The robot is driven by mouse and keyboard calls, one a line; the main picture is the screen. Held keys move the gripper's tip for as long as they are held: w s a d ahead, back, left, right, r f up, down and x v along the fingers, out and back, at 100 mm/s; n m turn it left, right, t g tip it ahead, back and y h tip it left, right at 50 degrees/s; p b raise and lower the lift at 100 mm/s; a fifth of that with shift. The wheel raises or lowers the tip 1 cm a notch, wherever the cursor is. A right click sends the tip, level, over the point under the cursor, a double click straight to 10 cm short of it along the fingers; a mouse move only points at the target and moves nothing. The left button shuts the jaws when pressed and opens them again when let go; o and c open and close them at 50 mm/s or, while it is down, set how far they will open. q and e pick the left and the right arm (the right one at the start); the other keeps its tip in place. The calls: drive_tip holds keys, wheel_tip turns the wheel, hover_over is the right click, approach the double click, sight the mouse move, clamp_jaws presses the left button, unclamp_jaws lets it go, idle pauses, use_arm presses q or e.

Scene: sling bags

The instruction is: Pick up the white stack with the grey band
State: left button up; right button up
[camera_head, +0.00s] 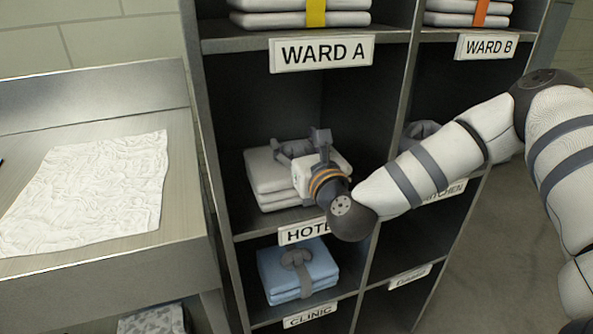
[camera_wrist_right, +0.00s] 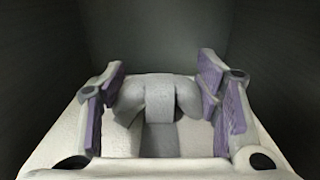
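The white stack (camera_head: 268,180) of folded cloth lies in the compartment labelled HOTEL in the head view. In the right wrist view its grey band (camera_wrist_right: 160,100) rises as a loop on top of the stack. My right gripper (camera_head: 302,146) reaches into this compartment, over the stack. In the right wrist view its two fingers (camera_wrist_right: 160,78) are apart, one on each side of the grey loop, with gaps between. The gripper hides much of the band in the head view. My left gripper is not in view.
Compartment walls and the shelf above, with the WARD A label (camera_head: 321,53), surround my right gripper. A blue stack (camera_head: 298,265) with a grey band lies below. Another grey-topped item (camera_head: 421,130) is in the right compartment. A wrinkled white cloth (camera_head: 90,190) lies on the left counter.

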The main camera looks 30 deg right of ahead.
clamp_jaws()
